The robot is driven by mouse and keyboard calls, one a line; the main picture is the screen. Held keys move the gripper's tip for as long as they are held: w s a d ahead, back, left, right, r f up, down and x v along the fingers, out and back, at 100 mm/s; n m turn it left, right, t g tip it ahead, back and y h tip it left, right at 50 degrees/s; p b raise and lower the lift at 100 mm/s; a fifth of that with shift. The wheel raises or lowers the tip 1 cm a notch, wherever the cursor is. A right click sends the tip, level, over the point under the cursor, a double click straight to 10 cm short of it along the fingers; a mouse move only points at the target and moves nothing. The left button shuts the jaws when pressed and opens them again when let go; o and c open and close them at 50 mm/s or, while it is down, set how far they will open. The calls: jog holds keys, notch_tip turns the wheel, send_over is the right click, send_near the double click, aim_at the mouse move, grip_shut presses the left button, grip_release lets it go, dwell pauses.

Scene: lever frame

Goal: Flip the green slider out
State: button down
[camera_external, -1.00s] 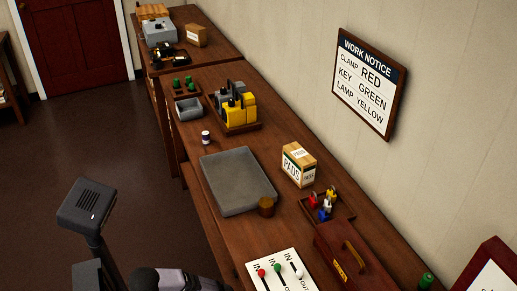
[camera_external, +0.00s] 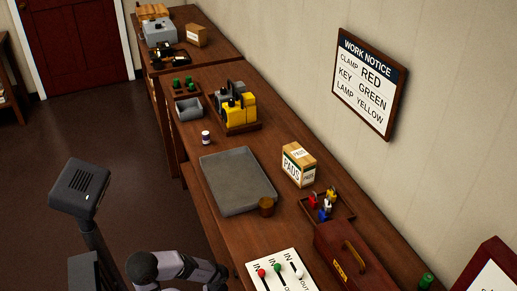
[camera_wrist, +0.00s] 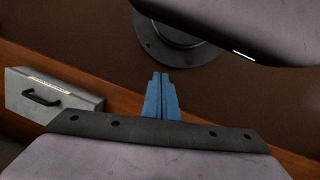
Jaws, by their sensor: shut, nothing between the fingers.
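The green slider (camera_external: 277,267) is a round green knob on a white panel (camera_external: 260,257) at the bottom of the external view. It sits between a red knob (camera_external: 262,272) and a white knob (camera_external: 299,273), near the end marked IN. My gripper shows in the wrist view as two blue fingers (camera_wrist: 162,78) pressed together with nothing between them. In that view it points over brown floor and a wooden edge, and the slider is not seen there. In the external view my arm is left of the panel, and its fingers are not visible.
A wooden box (camera_external: 345,250) with a handle stands right of the panel. A notice (camera_external: 370,82) hangs on the wall. A grey handled case (camera_wrist: 50,98) shows in the wrist view.

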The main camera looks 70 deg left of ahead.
jog(key=d+r+n+t+h+p, duration=0.2)
jog(key=r+n+h+p, duration=0.25)
jog(key=r+p, duration=1)
jog(key=d+r+n+t+h+p, duration=0.1)
jog(key=r+n+h+p, duration=0.6)
jog(key=r, duration=1.2)
jog(key=w+a+r+n+t+p, duration=0.1)
jog(key=w+a+r+p, duration=0.1)
jog(key=w+r+p, duration=0.1)
jog(key=w+a+r+n+t+p, duration=0.1)
jog(key=w+a+r+n+p, duration=0.1)
jog(key=r+p, duration=0.3)
jog(key=w+a+r+n+t+p, duration=0.1)
jog(key=w+a+r+t+p, duration=0.1)
jog(key=w+a+r+p, duration=0.1)
jog(key=shift+w+a+r+h+p, duration=0.15)
jog(key=shift+w+a+r+p, duration=0.1)
jog(key=shift+r+p, duration=0.35)
jog(key=shift+w+a+r+h+p, duration=0.15)
jog(key=shift+a+r+p, duration=0.15)
jog(key=shift+p, duration=0.35)
jog(key=w+a+n, duration=0.1)
jog(key=w+f+n+p, duration=0.1)
jog(key=w+n, duration=0.1)
jog(key=shift+a+f, duration=0.2)
jog(key=shift+a, duration=0.2)
jog(key=shift+w+a+f+n, duration=0.2)
jog(key=shift+w+f+n, duration=0.15)
jog(key=shift+w+f, duration=0.15)
